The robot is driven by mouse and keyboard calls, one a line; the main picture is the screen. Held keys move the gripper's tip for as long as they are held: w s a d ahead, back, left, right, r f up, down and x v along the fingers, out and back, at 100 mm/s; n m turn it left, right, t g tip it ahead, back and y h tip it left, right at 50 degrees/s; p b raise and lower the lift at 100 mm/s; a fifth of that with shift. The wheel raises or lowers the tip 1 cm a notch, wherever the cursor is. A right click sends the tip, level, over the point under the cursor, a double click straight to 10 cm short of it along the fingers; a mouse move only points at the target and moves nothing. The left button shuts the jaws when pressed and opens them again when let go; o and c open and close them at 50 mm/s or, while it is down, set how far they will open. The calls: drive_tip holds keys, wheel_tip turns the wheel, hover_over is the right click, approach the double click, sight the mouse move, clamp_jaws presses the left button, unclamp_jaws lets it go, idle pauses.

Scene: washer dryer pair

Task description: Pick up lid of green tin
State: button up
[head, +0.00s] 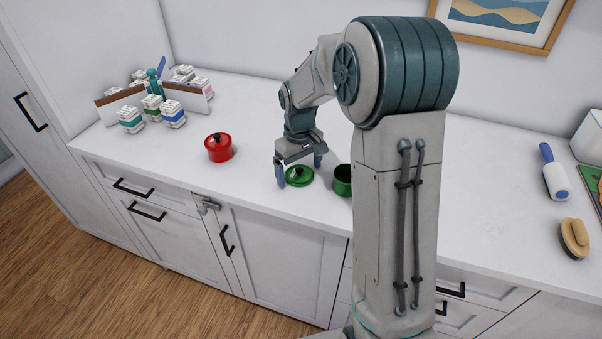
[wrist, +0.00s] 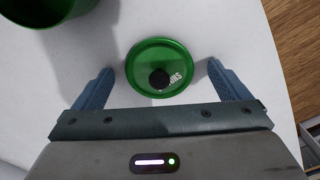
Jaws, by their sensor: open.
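The green lid (head: 300,177) with a dark knob lies flat on the white counter. In the wrist view the lid (wrist: 160,66) sits between and slightly beyond my fingertips, with white lettering on it. The green tin (head: 343,181) stands open just right of the lid, partly hidden by my arm; its edge shows at the top left of the wrist view (wrist: 45,10). My gripper (head: 299,170) is open above the lid, fingers on either side with gaps. In the wrist view my gripper (wrist: 160,88) holds nothing.
A red lidded tin (head: 218,147) stands left of the lid. Several small labelled containers and a wooden divider (head: 188,97) are at the back left. A lint roller (head: 554,171) and a brush (head: 574,238) lie at the right. The counter's front edge is close to the lid.

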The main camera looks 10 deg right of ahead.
drive_tip(key=c, duration=1)
drive_tip(key=shift+r, duration=0.15)
